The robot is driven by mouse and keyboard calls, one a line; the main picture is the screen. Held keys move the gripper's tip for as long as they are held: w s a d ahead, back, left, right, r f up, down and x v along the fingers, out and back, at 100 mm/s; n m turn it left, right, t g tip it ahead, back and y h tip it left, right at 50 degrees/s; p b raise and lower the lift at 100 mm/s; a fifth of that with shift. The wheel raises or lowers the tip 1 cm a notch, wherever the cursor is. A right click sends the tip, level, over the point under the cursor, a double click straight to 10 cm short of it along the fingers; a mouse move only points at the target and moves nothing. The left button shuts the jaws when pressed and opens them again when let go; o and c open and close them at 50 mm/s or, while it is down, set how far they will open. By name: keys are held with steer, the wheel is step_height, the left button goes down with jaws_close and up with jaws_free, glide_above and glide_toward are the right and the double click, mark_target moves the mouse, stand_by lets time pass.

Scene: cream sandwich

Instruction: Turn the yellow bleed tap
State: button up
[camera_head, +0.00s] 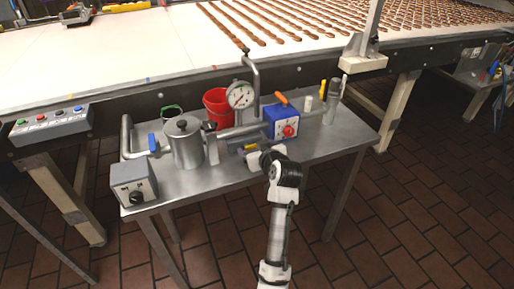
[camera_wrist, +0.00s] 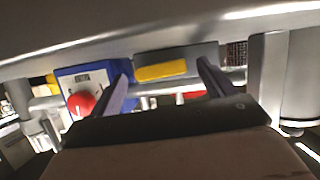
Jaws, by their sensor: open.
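The yellow bleed tap (camera_head: 250,147) shows as a small yellow piece beside the pipe at the middle of the metal table, partly hidden by my gripper. In the wrist view the yellow tap (camera_wrist: 161,72) is a flat yellow bar against a grey block (camera_wrist: 203,53). My gripper (camera_head: 253,156) is right in front of it. In the wrist view my gripper (camera_wrist: 163,80) has its two fingers wide apart, one on each side of the yellow bar in the picture. I cannot tell whether either finger touches it.
A blue box (camera_head: 282,122) with a red knob and an orange handle stands right of the tap. A steel pot (camera_head: 184,145), red bucket (camera_head: 216,106) and pressure gauge (camera_head: 241,95) crowd the left and back. A grey control box (camera_head: 132,184) sits at the front-left corner.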

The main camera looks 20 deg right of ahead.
steer(key=c, duration=1)
steer(key=shift+m, duration=0.3)
steer(key=o, duration=1)
steer(key=shift+s, duration=0.15)
steer(key=b+v, duration=0.2)
steer(key=v, duration=1.1)
steer(key=shift+s+d, duration=0.2)
steer(key=shift+s, duration=0.1)
